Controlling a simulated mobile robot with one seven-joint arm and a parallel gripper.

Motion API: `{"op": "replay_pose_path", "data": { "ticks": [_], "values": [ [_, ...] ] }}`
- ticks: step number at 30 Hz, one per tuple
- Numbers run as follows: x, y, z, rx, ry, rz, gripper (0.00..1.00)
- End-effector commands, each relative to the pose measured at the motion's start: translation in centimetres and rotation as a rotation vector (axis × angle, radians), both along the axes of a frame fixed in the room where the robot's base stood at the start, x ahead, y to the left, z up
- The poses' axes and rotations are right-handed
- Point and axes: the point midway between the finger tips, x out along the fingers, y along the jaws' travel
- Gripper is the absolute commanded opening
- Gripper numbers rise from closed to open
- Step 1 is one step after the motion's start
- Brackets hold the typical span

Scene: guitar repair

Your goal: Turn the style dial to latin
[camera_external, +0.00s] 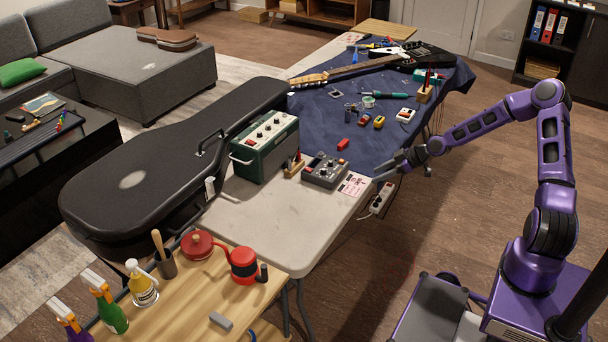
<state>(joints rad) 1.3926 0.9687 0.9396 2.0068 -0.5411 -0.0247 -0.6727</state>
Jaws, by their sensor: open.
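A grey box with several dark knobs (325,169) sits on the pale table, left of my gripper. A green and cream amplifier (265,145) with a row of knobs on top stands behind and left of it. The style dial and its lettering are too small to make out, so I cannot tell which knob it is or where it points. My gripper (386,171) is open and empty at the table's right edge, to the right of the grey box and apart from it.
A pink and white paper (354,184) lies between the grey box and my gripper. A power strip (382,198) hangs by the table edge. A small wooden holder (294,168) stands left of the box. A red pedal (343,144) and a black guitar case (170,165) are nearby.

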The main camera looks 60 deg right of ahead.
Motion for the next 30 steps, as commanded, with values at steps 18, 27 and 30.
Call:
{"op": "replay_pose_path", "data": {
  "ticks": [18, 27, 30],
  "values": [
    [1.9, 0.6, -2.1, -0.182, 0.102, -0.009, 0.52],
    [3.7, 0.2, 0.1, -0.28, 0.083, -0.022, 0.52],
    [4.4, 0.1, 1.3, -0.31, 0.067, -0.027, 0.52]
  ]
}}
